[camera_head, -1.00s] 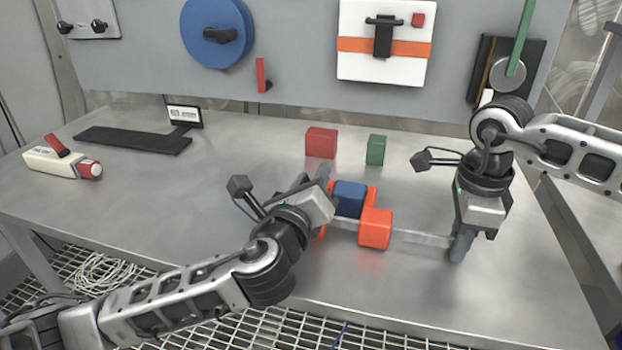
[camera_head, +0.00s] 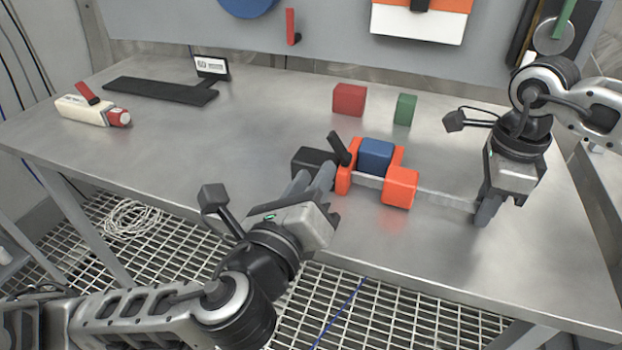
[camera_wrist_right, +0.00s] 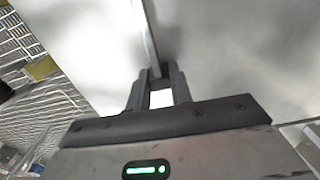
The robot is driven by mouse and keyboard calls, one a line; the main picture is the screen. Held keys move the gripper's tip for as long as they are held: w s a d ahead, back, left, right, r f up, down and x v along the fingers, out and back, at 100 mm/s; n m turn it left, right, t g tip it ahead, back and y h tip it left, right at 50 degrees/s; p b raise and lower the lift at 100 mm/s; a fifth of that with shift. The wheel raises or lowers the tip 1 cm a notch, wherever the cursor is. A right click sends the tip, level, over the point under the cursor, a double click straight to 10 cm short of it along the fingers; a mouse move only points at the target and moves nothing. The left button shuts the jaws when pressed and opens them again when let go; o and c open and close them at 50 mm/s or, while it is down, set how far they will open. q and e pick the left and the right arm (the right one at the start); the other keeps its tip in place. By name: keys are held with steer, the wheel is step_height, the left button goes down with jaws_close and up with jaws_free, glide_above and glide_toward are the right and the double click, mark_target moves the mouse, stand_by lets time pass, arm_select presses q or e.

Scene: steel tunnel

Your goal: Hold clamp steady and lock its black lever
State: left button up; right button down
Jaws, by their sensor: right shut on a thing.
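The clamp lies on the steel table with orange jaws (camera_head: 399,187), a steel bar (camera_head: 445,201), a black handle (camera_head: 309,158) and a black lever (camera_head: 339,149). The lever stands tilted up beside the left orange jaw. A blue block (camera_head: 376,155) sits between the jaws. My right gripper (camera_head: 486,210) is shut on the bar's right end; the right wrist view shows the bar between its fingers (camera_wrist_right: 157,76). My left gripper (camera_head: 318,176) is just in front of the handle and lever, partly covering the handle. Whether its fingers touch the clamp is unclear.
A red block (camera_head: 349,99) and a green block (camera_head: 405,109) stand behind the clamp. A cream tool with a red lever (camera_head: 90,110) and a black flat stand (camera_head: 160,91) are at the left. The table's front edge is close to my left gripper. The left middle is clear.

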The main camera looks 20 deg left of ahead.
steer(key=c, duration=1.2)
jaws_free()
steer(key=shift+o, duration=0.2)
